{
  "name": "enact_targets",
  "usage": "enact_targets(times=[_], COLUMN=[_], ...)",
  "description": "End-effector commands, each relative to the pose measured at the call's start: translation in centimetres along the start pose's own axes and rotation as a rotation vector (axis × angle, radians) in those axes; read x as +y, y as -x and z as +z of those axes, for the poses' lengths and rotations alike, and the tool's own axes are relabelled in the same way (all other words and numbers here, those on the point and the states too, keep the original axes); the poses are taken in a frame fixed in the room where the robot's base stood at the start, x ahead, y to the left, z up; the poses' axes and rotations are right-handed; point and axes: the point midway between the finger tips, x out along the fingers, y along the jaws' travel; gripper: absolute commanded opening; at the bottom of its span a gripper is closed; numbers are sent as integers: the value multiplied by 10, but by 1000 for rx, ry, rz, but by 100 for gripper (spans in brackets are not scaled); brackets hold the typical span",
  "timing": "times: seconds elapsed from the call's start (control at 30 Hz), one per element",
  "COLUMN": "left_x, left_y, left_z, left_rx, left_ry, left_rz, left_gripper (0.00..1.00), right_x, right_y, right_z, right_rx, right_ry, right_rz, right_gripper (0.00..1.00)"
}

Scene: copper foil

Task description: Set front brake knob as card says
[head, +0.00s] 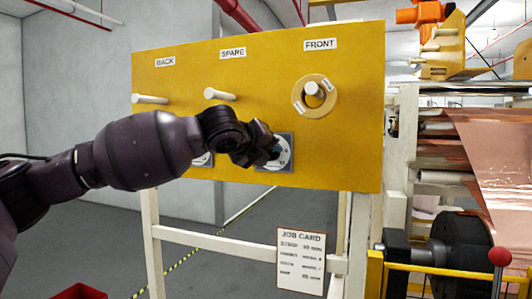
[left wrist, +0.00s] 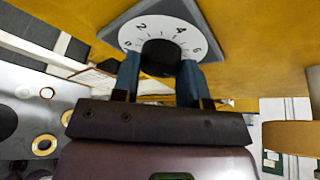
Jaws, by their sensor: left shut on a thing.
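My left gripper (head: 270,150) is at the right-hand dial (head: 285,153), low on the yellow panel and below the FRONT label (head: 320,45). The left wrist view shows its blue fingers (left wrist: 160,80) shut on the black knob (left wrist: 160,57) of the white numbered dial (left wrist: 135,36), one finger on each side. The numbers 0, 2, 4 and 6 show; the knob's pointer cannot be made out. A second dial (head: 203,160) is mostly hidden behind my left arm. The job card (head: 301,262) hangs below the panel; its title is readable, its small lines are not clearly legible. My right gripper is out of view.
The yellow panel (head: 260,75) carries pegs under the BACK (head: 165,62) and SPARE (head: 233,53) labels. A tagged ring (head: 301,108) hangs on the FRONT peg (head: 315,89). Copper foil (head: 490,150) and a dark roller drum (head: 460,255) stand at right.

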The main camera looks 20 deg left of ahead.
Motion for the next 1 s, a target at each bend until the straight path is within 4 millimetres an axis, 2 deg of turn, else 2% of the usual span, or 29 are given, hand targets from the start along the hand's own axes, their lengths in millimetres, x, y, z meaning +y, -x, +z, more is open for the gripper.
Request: enact_targets(times=[0.43, 1.0], left_x=[0, 0], left_y=[-1, -2], left_z=[-3, -4], left_rx=[-16, -20], left_ry=[-275, -347], left_rz=[116, 146], left_gripper=[17, 16], right_x=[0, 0], right_y=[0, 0], right_z=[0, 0], right_rx=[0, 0], right_ry=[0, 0], right_rz=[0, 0], right_gripper=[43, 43])
